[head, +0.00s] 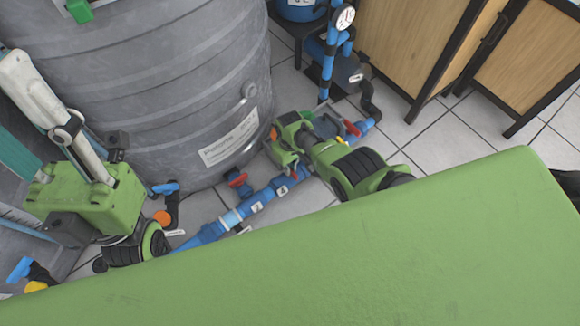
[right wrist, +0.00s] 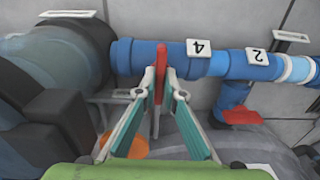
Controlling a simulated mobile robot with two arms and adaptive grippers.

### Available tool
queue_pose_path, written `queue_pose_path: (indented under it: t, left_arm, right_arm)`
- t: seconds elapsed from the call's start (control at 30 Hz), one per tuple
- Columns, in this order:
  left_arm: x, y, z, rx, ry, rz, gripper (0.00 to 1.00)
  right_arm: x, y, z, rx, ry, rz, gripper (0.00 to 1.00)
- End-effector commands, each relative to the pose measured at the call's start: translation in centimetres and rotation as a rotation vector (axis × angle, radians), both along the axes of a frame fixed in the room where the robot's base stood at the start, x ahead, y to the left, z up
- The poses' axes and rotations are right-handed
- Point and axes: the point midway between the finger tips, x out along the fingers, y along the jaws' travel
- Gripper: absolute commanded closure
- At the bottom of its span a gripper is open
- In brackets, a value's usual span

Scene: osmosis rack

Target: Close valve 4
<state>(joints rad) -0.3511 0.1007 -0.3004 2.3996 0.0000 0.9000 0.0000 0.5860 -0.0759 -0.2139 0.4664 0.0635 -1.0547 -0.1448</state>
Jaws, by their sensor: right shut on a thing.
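The red handle of valve 4 (right wrist: 160,72) stands upright in the right wrist view, on the blue pipe beside the label "4" (right wrist: 199,47). My right gripper (right wrist: 160,80) is shut on this handle, one finger on each side. In the head view my right gripper (head: 292,150) is low over the pipe, and a bit of red shows under it near the label "4" (head: 282,190). My left gripper (head: 30,95) is at the left edge of the head view with its fingers pointing up; its fingertips do not show clearly.
A large grey tank (head: 180,70) stands right behind the blue pipe (head: 255,205). Another red valve handle (head: 237,178) is beside the label "2" (right wrist: 257,57). A blue pump (head: 340,70) with a gauge and wooden cabinets (head: 410,45) stand at the back. Tiled floor is open at right.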

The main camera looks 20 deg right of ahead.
Motion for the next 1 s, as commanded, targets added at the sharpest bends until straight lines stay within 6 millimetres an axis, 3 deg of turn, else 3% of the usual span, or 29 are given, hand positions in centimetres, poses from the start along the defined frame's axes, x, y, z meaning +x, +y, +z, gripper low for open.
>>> queue_pose_path:
  t: [0.03, 0.07, 0.1, 0.57, 1.0]
  left_arm:
    - [0.0, 0.0, 0.0, 0.0, 0.0, 0.0, 0.6]
    - [0.0, 0.0, 0.0, 0.0, 0.0, 0.0, 0.6]
    - [0.0, 0.0, 0.0, 0.0, -0.001, 0.0, 0.6]
    - [-0.1, 0.1, 0.2, -0.002, -0.006, 0.002, 0.6]
    - [0.0, 0.0, 0.1, 0.0, -0.002, 0.001, 0.6]
  right_arm:
    - [-0.2, -0.1, -0.1, 0.0, 0.004, -0.003, 0.83]
    - [-0.2, -0.1, -0.1, 0.0, 0.004, -0.003, 0.76]
    - [-0.1, -0.1, -0.1, 0.0, 0.004, -0.003, 0.74]
    - [0.0, 0.0, 0.4, 0.0, 0.0, -0.001, 0.74]
    - [0.1, 0.0, 4.6, 0.001, -0.002, -0.001, 0.74]
